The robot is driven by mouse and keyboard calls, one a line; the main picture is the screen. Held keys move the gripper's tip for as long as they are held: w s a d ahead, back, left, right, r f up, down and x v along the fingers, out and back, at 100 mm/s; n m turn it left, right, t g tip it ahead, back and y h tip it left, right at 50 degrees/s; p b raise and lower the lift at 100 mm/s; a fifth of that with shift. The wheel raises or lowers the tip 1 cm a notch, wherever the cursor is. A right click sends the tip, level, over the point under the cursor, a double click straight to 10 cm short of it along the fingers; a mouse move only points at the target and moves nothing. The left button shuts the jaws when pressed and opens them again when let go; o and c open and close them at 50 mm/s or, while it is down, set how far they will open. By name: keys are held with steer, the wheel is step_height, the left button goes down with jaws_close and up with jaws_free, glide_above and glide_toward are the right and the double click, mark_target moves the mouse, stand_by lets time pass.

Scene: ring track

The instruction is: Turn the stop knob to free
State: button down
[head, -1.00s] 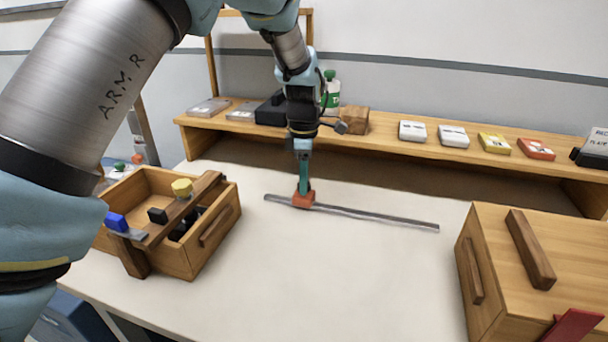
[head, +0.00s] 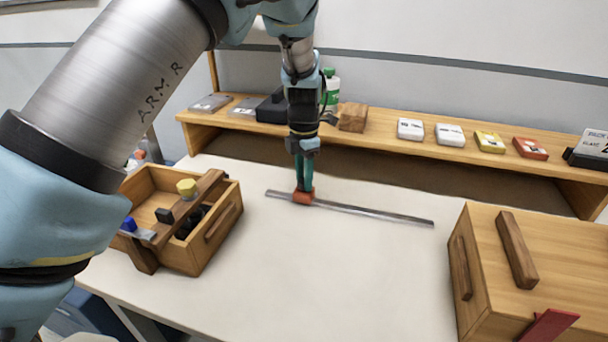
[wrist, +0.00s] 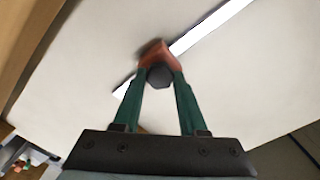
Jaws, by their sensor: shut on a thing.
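A metal rail (head: 375,212) lies on the white table, with a red-orange stop block (head: 304,198) near its left end. In the wrist view the block (wrist: 158,53) sits across the rail (wrist: 212,27). A dark round knob (wrist: 160,76) sits on the block. My gripper (head: 304,186) points down at the block. In the wrist view the green fingertips of my gripper (wrist: 160,80) are closed on both sides of the knob. Any marking on the knob is hidden or too small to read.
An open wooden box (head: 217,232) with a dark bar and yellow knob across it stands at left. A closed wooden box (head: 560,250) stands at right. A shelf (head: 380,134) with small boxes runs along the back. The table in front of the rail is clear.

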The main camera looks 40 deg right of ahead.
stand_by(0.3)
steer(key=shift+c, duration=2.2)
jaws_free()
step_height(320, 180, up, 11)
steer(key=b, duration=0.2)
steer(key=shift+f, duration=0.1)
